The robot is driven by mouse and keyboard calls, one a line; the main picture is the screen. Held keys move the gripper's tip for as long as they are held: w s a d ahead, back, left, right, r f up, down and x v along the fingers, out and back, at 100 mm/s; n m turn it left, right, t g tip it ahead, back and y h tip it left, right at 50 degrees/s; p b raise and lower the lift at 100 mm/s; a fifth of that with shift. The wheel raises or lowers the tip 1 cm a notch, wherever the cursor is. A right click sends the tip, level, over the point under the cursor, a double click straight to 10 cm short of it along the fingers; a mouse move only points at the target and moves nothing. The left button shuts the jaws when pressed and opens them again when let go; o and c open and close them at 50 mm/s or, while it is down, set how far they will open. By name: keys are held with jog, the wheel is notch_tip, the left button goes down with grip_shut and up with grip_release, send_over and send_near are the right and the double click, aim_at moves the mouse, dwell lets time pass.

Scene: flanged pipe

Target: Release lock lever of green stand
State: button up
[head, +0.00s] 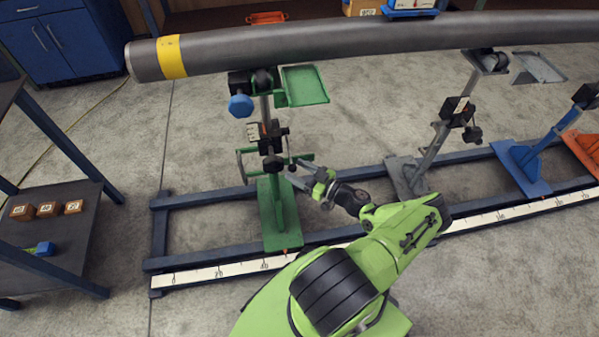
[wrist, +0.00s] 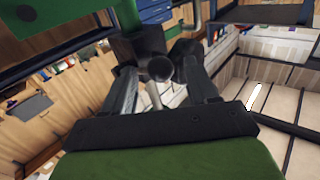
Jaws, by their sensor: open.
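The green stand (head: 279,217) is under the left end of the grey pipe, with its green plate bolted across the rails. Its black clamp (head: 272,142) sits partway up the post, with dark lever parts beside it. I cannot clearly tell the lock lever's position in the head view. My gripper (head: 295,173) is open, just right of the post and slightly below the clamp. In the wrist view, a dark round-ended part (wrist: 160,68), perhaps the lever or a knob, shows between the open fingers. I cannot tell whether they touch it.
The pipe (head: 370,43) with a yellow band runs overhead. A grey stand (head: 405,176), a blue stand (head: 522,170) and an orange stand (head: 583,152) stand to the right along the rails. A dark side table (head: 60,235) with small boxes is at left. Open floor lies between.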

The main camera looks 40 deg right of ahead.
grip_shut()
dwell(0.3)
